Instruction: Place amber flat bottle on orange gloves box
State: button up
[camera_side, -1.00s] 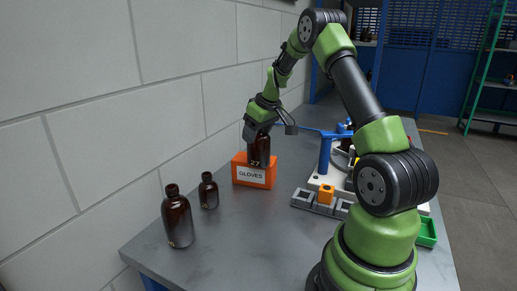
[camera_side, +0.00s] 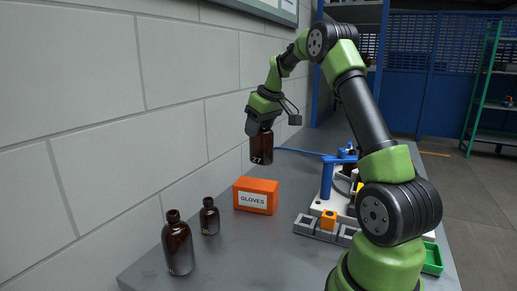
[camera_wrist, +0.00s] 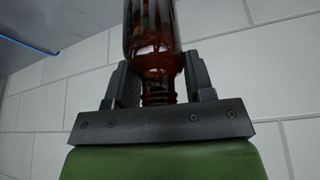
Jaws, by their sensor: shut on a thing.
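My gripper (camera_side: 257,124) is shut on an amber bottle (camera_side: 262,154) marked 27 and holds it upright in the air. In the wrist view my gripper's fingers (camera_wrist: 158,82) sit on both sides of the neck of the amber bottle (camera_wrist: 152,35). The orange gloves box (camera_side: 256,187), with a white GLOVES label, stands on the table below the held bottle. A clear gap shows between the bottle's base and the box top, which is bare.
A large amber bottle (camera_side: 178,246) and a smaller one (camera_side: 209,216) stand on the grey table (camera_side: 255,255), left of the box. A grey block rack with an orange block (camera_side: 328,219), a blue stand (camera_side: 327,180) and a green tray (camera_side: 432,258) are to the right.

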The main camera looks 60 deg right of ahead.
jog(key=shift+w+d+r+n, duration=0.1)
jog(key=shift+d+r+n, duration=0.2)
jog(key=shift+d+r, duration=0.45)
notch_tip(320, 180, down, 10)
jog(key=d, duration=0.1)
jog(key=shift+d+n+y, duration=0.2)
jog(key=shift+n+y, duration=0.1)
jog(key=shift+n, duration=0.1)
jog(key=shift+f, duration=0.15)
jog(key=o, duration=1.1)
